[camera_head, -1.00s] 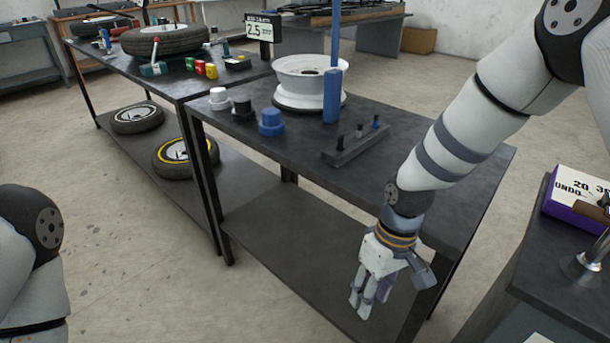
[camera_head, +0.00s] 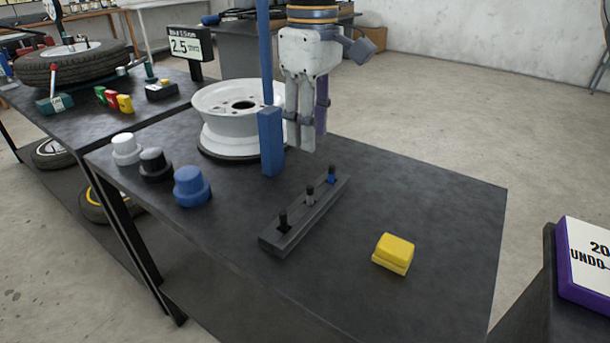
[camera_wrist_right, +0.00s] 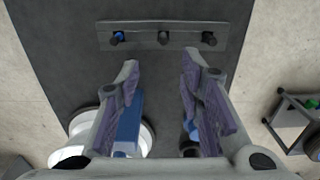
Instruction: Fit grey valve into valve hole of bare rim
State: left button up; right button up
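The grey valve (camera_head: 310,196) stands upright in the middle of a dark rack (camera_head: 325,204), between a black valve (camera_head: 283,221) and a blue valve (camera_head: 331,176). In the right wrist view the grey valve (camera_wrist_right: 163,38) is ahead of the fingertips, apart from them. The bare white rim (camera_head: 214,130) lies flat on the table behind the blue post; I cannot make out its valve hole. My right gripper (camera_head: 306,135) points down above the table, behind the rack and right of the rim. In the wrist view its fingers (camera_wrist_right: 159,68) are spread and empty. My left gripper is out of view.
A tall blue post (camera_head: 271,140) stands beside the rim and close to my right gripper. White (camera_head: 125,149), black (camera_head: 155,165) and blue (camera_head: 191,187) caps stand at the table's left. A yellow block (camera_head: 394,252) lies right of the rack.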

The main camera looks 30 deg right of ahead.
send_over(310, 187)
notch_tip(310, 187, down, 5)
notch_tip(310, 187, down, 7)
jog(key=shift+r, duration=0.2)
grip_shut()
